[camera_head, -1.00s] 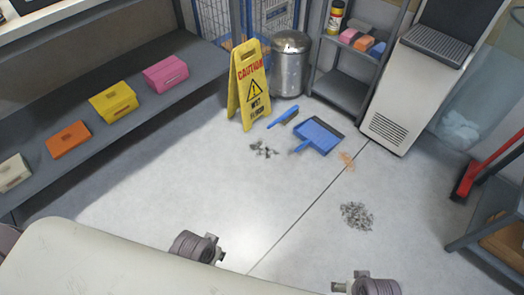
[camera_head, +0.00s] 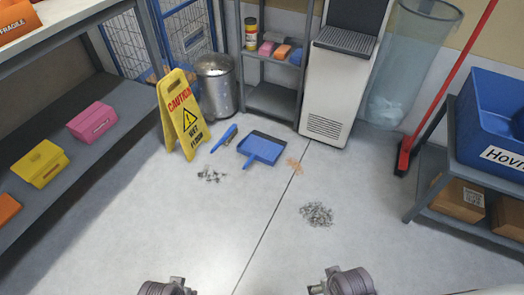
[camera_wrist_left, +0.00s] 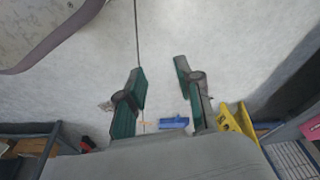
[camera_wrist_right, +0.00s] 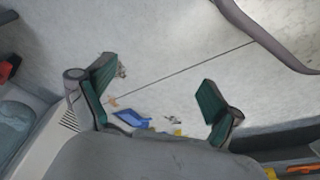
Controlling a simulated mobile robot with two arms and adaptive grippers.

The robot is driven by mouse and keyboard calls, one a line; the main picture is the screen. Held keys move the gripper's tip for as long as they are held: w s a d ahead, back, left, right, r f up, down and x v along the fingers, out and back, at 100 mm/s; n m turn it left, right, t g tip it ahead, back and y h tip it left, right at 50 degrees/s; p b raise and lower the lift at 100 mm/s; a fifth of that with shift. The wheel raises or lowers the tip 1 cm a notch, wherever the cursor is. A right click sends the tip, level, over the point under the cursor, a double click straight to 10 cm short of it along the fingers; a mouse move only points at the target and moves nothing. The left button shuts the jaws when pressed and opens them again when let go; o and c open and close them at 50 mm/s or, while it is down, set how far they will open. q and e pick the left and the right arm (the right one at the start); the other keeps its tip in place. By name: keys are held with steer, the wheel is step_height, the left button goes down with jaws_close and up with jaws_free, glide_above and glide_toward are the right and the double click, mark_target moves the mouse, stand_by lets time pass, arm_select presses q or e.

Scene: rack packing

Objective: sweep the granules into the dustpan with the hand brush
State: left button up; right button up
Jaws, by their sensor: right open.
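A blue dustpan (camera_head: 262,148) lies on the floor in the head view, with the blue hand brush (camera_head: 225,137) just left of it. Grey granules lie in a smaller scatter (camera_head: 211,174) left of the dustpan and a denser pile (camera_head: 317,214) to its front right. A faint orange patch of granules (camera_head: 294,166) is right of the dustpan. My left gripper (camera_wrist_left: 160,78) is open and empty, its fingers apart. My right gripper (camera_wrist_right: 152,76) is open and empty. Both are well short of the brush and dustpan, at the bottom of the head view.
A yellow wet-floor sign (camera_head: 184,113) and a metal bin (camera_head: 216,85) stand behind the brush. A shelf with boxes (camera_head: 40,165) is at left. A white dispenser (camera_head: 335,90), a red broom (camera_head: 404,155) and a rack with a blue crate (camera_head: 490,120) are right.

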steer(key=shift+c, duration=0.8)
steer(key=shift+p, duration=0.4)
steer(key=c, duration=0.3)
steer(key=shift+g, duration=0.5)
steer(key=s+f+p, duration=0.1)
steer(key=s+p, duration=0.1)
steer(key=p, duration=0.1)
steer(key=s+f+p, duration=0.2)
steer(key=p, duration=0.1)
steer(key=s+d+f+p, duration=0.1)
steer(key=s+p, duration=0.2)
steer(key=p, duration=0.1)
steer(key=shift+f, duration=0.3)
steer(key=c, duration=0.3)
arm_select(q)
steer(key=s+a+f+g+p, duration=0.1)
steer(key=s+f+p, duration=0.2)
steer(key=s, duration=0.6)
steer(key=s+a+f+p, duration=0.2)
steer(key=s+f+p, duration=0.1)
steer(key=s, duration=0.7)
steer(key=shift+a+f+g+p, duration=0.2)
steer(key=shift+g+p, duration=0.2)
steer(key=shift+p, duration=0.2)
arm_select(e)
steer(key=s+d+f, duration=0.1)
steer(key=s+d, duration=0.1)
steer(key=s, duration=1)
steer(key=shift+d+f+g, duration=0.15)
steer(key=shift+f+g, duration=0.25)
